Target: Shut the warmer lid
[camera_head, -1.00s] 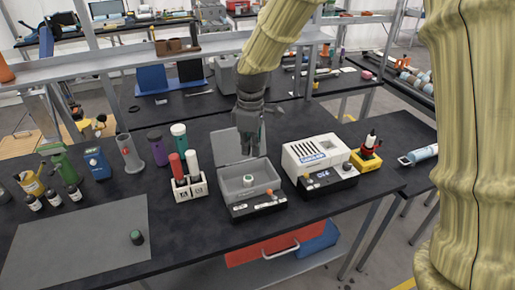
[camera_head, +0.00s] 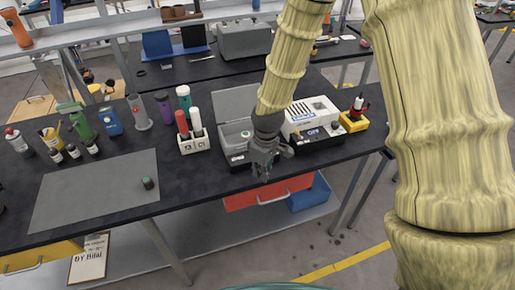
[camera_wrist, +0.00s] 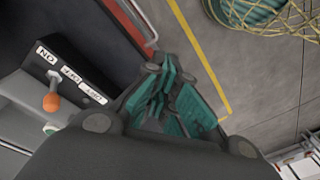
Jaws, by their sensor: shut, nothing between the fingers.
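The grey warmer (camera_head: 229,131) stands on the black bench, partly hidden behind my gripper and arm. Its lid (camera_head: 236,102) is open, raised at the back of the box. A small vial with a green top (camera_head: 246,134) shows inside. My gripper (camera_head: 262,176) is shut and empty, in front of the warmer by the bench's front edge, apart from the lid. In the wrist view, its teal fingers (camera_wrist: 168,108) are over the bench edge and floor. The warmer's front panel (camera_wrist: 72,72) with an orange-tipped lever (camera_wrist: 51,101) is at the left there; the lid is out of view.
A white device (camera_head: 312,112) stands right of the warmer. A white rack (camera_head: 194,143) with red and white tubes is at its left. A red drawer (camera_head: 268,194) is below the bench.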

